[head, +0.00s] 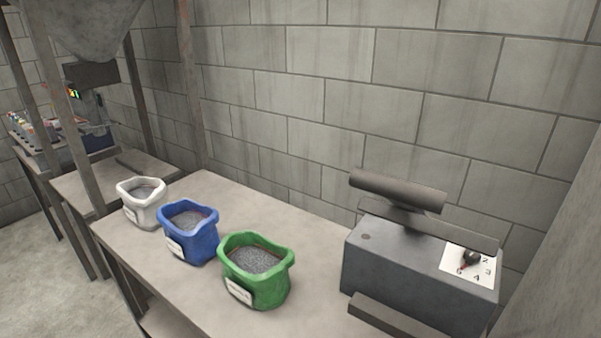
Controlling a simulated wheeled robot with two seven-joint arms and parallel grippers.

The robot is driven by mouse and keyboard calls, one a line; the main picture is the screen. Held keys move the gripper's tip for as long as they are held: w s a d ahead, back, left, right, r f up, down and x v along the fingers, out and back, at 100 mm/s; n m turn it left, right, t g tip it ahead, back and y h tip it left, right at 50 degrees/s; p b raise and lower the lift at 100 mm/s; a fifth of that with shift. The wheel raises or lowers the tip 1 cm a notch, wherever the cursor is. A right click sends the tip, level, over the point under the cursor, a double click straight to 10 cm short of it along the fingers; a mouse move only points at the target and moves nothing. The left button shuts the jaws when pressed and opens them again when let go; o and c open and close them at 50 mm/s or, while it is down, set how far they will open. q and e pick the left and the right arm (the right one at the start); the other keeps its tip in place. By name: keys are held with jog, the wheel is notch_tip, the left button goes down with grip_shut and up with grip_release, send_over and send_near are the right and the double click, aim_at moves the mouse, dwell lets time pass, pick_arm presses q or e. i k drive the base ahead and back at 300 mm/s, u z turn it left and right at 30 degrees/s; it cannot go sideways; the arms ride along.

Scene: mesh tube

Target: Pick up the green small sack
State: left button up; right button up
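The green small sack (256,271) stands upright and open on the table, the rightmost of three sacks in a row. It is filled with grey granular material and has a white label low on its front. Neither of my grippers shows in the head view.
A blue sack (189,234) stands close left of the green one, and a white sack (142,204) is further left. A grey metal machine (418,277) with a numbered dial sits at right. The table (215,185) is bare behind the sacks, before a block wall.

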aim_at(255, 269)
jog(key=k, duration=0.5)
jog(key=u, duration=1.75)
jog(key=i, duration=1.75)
jog(key=z, duration=2.8)
